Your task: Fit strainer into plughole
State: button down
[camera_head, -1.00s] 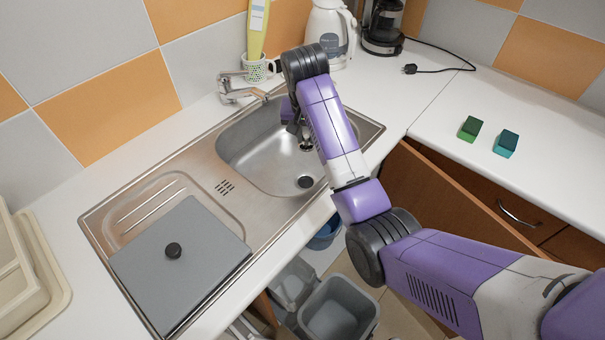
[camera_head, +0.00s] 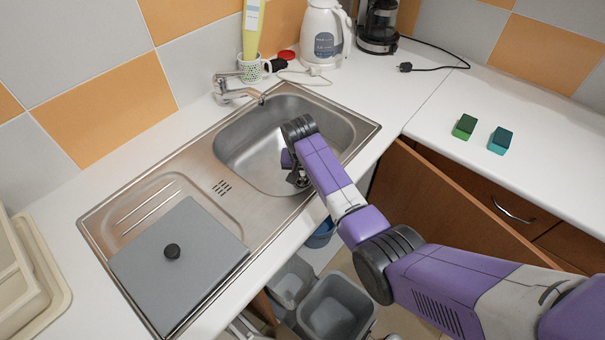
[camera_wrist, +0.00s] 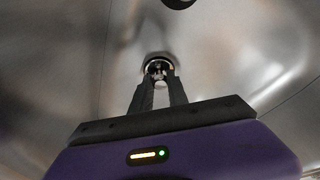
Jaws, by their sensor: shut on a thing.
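My gripper (camera_wrist: 160,88) is shut on the strainer (camera_wrist: 158,67), a small round shiny metal piece between the fingertips in the wrist view. In the head view my gripper (camera_head: 297,179) points down into the sink basin (camera_head: 245,150), low at its front part. The strainer is too small and covered to make out clearly there. The plughole is hidden behind my gripper in the head view. A dark round shape, probably the plughole (camera_wrist: 178,2), is cut off at the top edge of the wrist view, apart from the strainer. I cannot tell the strainer's exact height above the basin floor.
A faucet (camera_head: 235,90) stands behind the basin. A grey board with a black knob (camera_head: 205,270) covers part of the drainboard. A patterned cup (camera_head: 252,70) and white kettle (camera_head: 322,35) stand behind. Two sponges (camera_head: 465,127) lie on the right counter.

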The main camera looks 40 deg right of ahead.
jog(key=shift+f, duration=0.15)
jog(key=c, duration=1.3)
grip_release()
jog(key=v, duration=1.2)
jog(key=shift+w, duration=0.1)
